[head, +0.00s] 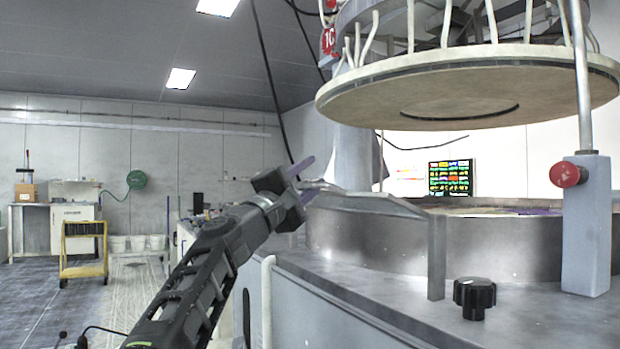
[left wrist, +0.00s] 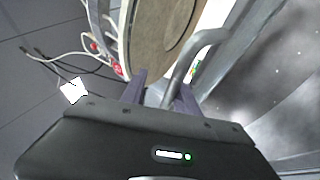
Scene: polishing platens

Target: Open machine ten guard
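The machine with the red number plate (head: 329,40), its number partly cut by the view, stands at the right. Its guard (head: 375,205) is a grey metal panel at the front left of the round basin. A bent metal handle (head: 322,186) sticks out from it, also seen as a curved grey bar in the left wrist view (left wrist: 203,40). My left gripper (head: 302,182) is at this handle. Its two purple fingers (left wrist: 160,92) stand apart, with the bar's end between them, nearer the right finger. Contact cannot be told. My right gripper is not in view.
A large round upper platen (head: 465,88) hangs over the basin (head: 480,240). A black knob (head: 474,297) and a grey post with a red knob (head: 587,225) stand at the front right. A yellow cart (head: 84,250) is far left; floor between is open.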

